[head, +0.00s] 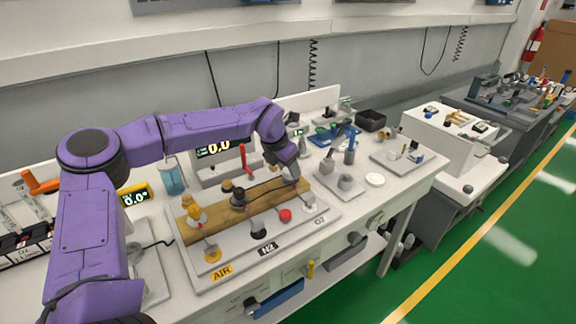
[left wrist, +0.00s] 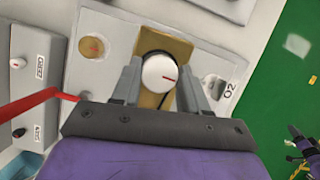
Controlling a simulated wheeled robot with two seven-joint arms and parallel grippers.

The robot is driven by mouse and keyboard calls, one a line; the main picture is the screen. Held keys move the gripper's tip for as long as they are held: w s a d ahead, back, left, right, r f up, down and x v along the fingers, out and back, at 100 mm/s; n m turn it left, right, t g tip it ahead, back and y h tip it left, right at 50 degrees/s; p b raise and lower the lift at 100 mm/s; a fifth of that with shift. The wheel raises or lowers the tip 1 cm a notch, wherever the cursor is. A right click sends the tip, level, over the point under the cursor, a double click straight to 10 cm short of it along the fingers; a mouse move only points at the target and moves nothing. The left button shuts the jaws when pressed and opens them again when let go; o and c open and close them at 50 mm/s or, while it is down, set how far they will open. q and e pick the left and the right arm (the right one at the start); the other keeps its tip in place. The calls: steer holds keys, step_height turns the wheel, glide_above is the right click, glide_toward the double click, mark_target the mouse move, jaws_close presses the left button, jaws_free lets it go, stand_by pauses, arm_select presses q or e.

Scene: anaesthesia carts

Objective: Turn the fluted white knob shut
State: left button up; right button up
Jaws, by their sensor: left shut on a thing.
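The white knob (left wrist: 159,73), round with a red pointer line, sits on a tan wooden bar (left wrist: 181,50) in the left wrist view. My left gripper (left wrist: 160,84) is shut on it, with one grey finger on each side. The pointer line runs from the knob's middle to the right. In the head view my left gripper (head: 291,174) reaches down over the right end of the wooden bar (head: 219,206), near the O2 label (head: 320,220), and mostly hides the knob. The fluting is too small to tell.
A yellow knob (head: 195,213) above the AIR label and a black knob (head: 239,196) above the N2 label stand along the bar. A red lever (head: 244,158) rises behind. A display (head: 214,147) reads 0.0. A white disc (head: 375,180) lies to the right.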

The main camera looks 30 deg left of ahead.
arm_select(q)
steer(key=shift+r, duration=0.1)
steer(key=o, duration=1.1)
steer(key=shift+c, duration=0.2)
steer(key=b+v, duration=0.1)
steer(key=v, duration=0.9)
steer(key=shift+r, duration=0.15)
steer(key=shift+s, duration=0.1)
